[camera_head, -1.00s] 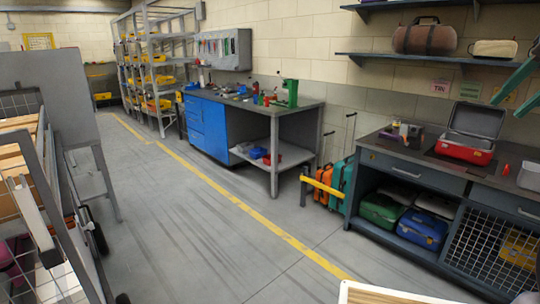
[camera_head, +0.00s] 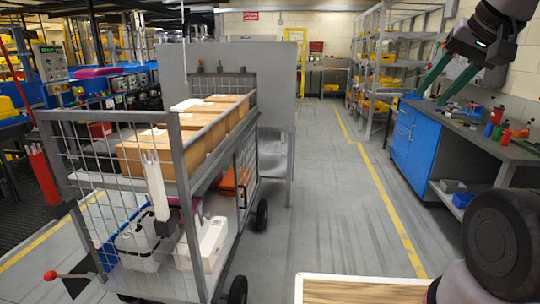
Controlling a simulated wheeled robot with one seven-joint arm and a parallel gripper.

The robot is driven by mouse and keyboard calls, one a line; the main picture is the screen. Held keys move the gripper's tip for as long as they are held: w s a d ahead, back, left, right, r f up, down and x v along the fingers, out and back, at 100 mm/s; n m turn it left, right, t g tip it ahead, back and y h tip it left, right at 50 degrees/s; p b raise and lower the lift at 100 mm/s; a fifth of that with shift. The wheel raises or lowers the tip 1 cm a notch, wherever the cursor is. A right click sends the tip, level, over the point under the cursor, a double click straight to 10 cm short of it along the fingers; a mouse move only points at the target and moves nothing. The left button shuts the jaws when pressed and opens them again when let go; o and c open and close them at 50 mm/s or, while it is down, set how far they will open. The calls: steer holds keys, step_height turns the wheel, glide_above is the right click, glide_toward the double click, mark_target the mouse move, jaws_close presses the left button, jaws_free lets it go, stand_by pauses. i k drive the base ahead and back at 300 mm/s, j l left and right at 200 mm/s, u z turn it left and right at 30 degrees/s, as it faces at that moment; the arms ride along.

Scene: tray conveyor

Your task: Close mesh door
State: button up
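A grey metal cart (camera_head: 195,135) with wire-mesh sides stands at centre left. A mesh panel (camera_head: 90,150) fills its near end on the left. A narrower mesh section (camera_head: 246,165) shows on its right side, beside an open gap in the lower part. I cannot tell which mesh part is the door, or whether it is open. My gripper (camera_head: 434,99) is at the upper right, with two teal fingers apart and nothing between them. It is well away from the cart, in front of the blue workbench.
Cardboard boxes (camera_head: 165,148) lie on the cart's upper shelf; a white container (camera_head: 203,243) is below. The blue workbench (camera_head: 415,140) stands at right, shelving with yellow bins (camera_head: 380,70) behind. The grey floor (camera_head: 330,190) between is clear. A wood-topped surface (camera_head: 360,290) is at the bottom.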

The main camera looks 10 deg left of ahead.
mark_target(241, 224)
steer(key=i+l+u, duration=0.75)
steer(key=u, duration=0.2)
steer(key=i+l+u, duration=0.25)
steer(key=i+l, duration=0.15)
steer(key=i+l+u, duration=0.25)
steer(key=i+l, duration=0.15)
steer(key=l, duration=0.15)
steer(key=i+l+u, duration=0.2)
steer(key=i+l, duration=0.15)
steer(key=l, duration=0.2)
